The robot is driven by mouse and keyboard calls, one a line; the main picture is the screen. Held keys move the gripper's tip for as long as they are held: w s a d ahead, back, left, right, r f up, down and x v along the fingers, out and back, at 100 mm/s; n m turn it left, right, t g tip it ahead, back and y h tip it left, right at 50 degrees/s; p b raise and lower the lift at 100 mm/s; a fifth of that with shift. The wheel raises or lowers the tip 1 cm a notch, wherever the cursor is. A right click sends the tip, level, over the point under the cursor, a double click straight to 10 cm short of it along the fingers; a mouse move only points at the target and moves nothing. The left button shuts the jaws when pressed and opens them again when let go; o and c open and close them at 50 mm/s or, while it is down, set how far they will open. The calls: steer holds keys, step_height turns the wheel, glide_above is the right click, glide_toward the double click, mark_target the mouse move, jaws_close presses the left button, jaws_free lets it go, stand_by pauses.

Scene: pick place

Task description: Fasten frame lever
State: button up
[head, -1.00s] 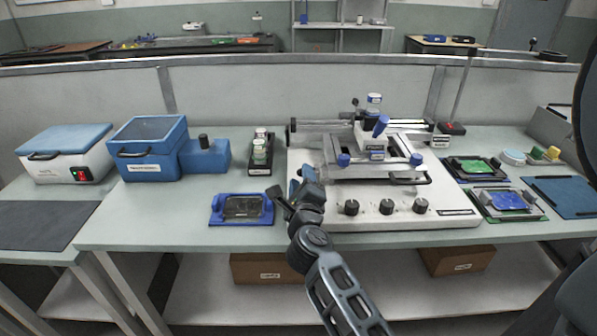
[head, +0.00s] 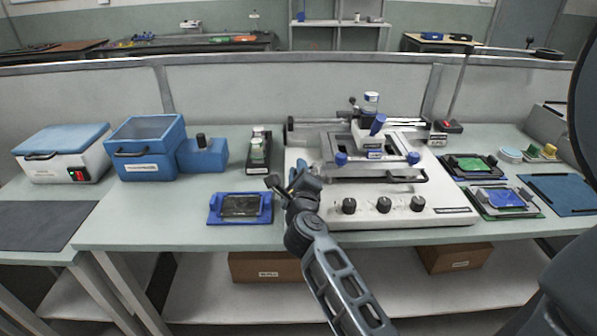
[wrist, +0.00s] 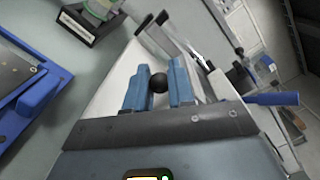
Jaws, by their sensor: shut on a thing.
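My gripper (wrist: 158,95) has blue fingers, shut on a small black ball knob (wrist: 158,83) between them in the wrist view. The knob appears to belong to the frame lever; its shaft is hidden. In the head view my gripper (head: 299,172) is at the left edge of the white printing machine (head: 400,212), and the knob cannot be made out. The machine's grey frame (head: 330,172) with its blue knobs (head: 341,159) lies just right of the gripper. A blue handle (wrist: 272,99) shows at the right of the wrist view.
A blue tray with a dark plate (head: 240,207) lies left of my gripper. A black rack of jars (head: 258,152) stands behind it. Blue boxes (head: 146,148) stand farther left. Green and blue boards (head: 505,200) lie at the right. The bench front between blue boxes and tray is clear.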

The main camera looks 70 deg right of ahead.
jaws_close()
steer(key=shift+w+g, duration=0.15)
steer(key=shift+g, duration=0.15)
steer(key=m+g, duration=0.1)
steer(key=w+m+g+h, duration=0.1)
steer(key=g, duration=0.1)
steer(key=d+m+g, duration=0.1)
steer(key=shift+w+g, duration=0.15)
steer(key=shift+g, duration=0.25)
steer(key=g, duration=0.1)
steer(key=m+g, duration=0.1)
steer(key=m+g+b, duration=0.1)
steer(key=shift+w+d+h, duration=0.25)
steer(key=shift+d+h, duration=0.05)
steer(key=shift+d, duration=0.05)
steer(key=shift+d+m+g+b, duration=0.3)
steer(key=shift+m+g+b, duration=0.2)
steer(key=shift+m+g, duration=0.65)
steer(key=shift+g, duration=0.35)
